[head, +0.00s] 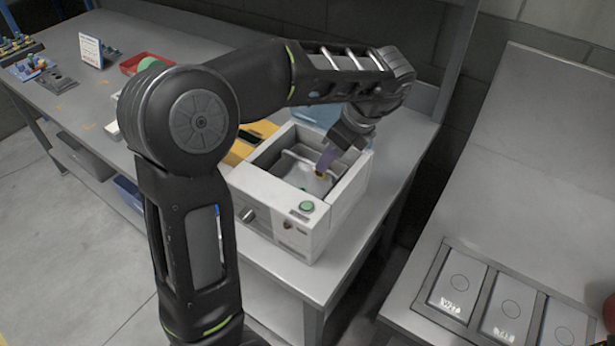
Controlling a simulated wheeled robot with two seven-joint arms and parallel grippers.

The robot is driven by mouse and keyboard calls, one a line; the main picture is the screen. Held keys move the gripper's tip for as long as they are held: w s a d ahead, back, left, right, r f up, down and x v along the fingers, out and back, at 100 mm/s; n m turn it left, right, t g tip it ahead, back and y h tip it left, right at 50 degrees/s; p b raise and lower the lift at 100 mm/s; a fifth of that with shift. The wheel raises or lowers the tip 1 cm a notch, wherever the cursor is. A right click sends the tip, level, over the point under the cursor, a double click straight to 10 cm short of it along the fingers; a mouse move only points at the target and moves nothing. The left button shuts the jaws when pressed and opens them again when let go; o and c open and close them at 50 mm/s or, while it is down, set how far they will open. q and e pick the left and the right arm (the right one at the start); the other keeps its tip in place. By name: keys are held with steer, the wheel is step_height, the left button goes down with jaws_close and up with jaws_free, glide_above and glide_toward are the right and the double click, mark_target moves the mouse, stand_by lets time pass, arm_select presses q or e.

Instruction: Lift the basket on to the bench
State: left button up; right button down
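A white box-shaped machine (283,216) stands on the grey bench (398,150), open at the top. A pale grey basket-like insert (297,168) sits inside its opening, below the rim; its lower part is hidden by the walls. My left arm reaches over the machine. My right gripper is out of view.
The machine has a green button (306,207) and a knob in front. A yellow item (240,150) lies beside it, partly behind my arm. A red tray (146,62) and a white sign (91,50) stand farther left. A separate grey counter with square panels (457,285) is at right.

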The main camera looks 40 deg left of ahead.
mark_target(308, 161)
arm_select(q)
steer(key=shift+a, duration=0.15)
steer(key=a+p, duration=0.1)
steer(key=a, duration=0.2)
steer(key=shift+s+r, duration=0.1)
steer(key=shift+a+x, duration=0.25)
steer(key=shift+x, duration=1)
steer(key=shift+a+f, duration=0.1)
steer(key=shift+f, duration=0.25)
steer(key=shift+f, duration=0.25)
jaws_close()
stand_by(1.2)
